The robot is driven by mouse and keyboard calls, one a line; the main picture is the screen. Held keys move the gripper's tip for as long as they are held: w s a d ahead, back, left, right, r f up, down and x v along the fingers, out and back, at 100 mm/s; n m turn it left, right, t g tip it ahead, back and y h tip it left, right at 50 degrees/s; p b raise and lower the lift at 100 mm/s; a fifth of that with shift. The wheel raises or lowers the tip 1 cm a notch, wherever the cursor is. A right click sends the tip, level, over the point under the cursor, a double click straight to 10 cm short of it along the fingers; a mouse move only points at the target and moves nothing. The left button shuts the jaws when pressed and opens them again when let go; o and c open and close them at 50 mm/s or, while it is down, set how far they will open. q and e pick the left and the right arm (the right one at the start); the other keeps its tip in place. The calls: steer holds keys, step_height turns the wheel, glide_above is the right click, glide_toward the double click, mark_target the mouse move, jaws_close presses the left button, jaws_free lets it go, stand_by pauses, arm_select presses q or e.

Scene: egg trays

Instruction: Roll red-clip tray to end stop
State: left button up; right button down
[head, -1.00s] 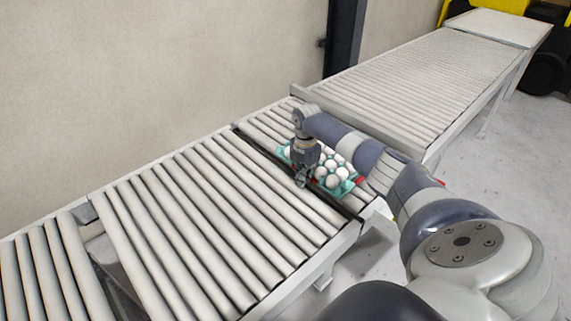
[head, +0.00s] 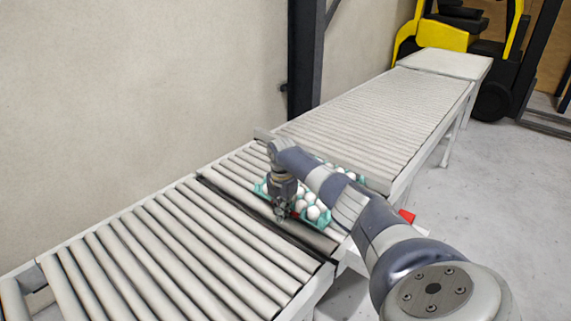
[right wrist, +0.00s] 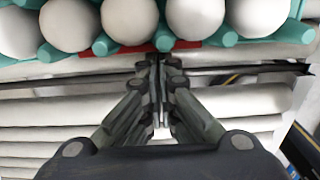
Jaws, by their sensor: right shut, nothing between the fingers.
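A teal egg tray (head: 318,223) with white eggs sits on the rollers just beyond a dark cross strip. My right gripper (head: 281,216) is shut and empty, pointing down at the tray's near side. In the right wrist view its fingertips (right wrist: 160,60) are close to the clip; I cannot tell whether they touch. My right arm hides part of the tray. My left gripper is not in view.
More teal and white eggs (head: 349,174) show behind my arm; I cannot tell whether they are a second tray. The dark strip (head: 235,199) crosses the conveyor. Near rollers (head: 180,245) are clear. A red block (head: 407,216) is by the right edge. A yellow forklift (head: 440,35) stands far back.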

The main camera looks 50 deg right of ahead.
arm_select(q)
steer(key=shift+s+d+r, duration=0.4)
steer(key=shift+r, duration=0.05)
arm_select(e)
step_height(320, 180, up, 10)
steer(key=a, duration=0.3)
steer(key=shift+s+r, duration=0.15)
steer(key=shift+r, duration=0.05)
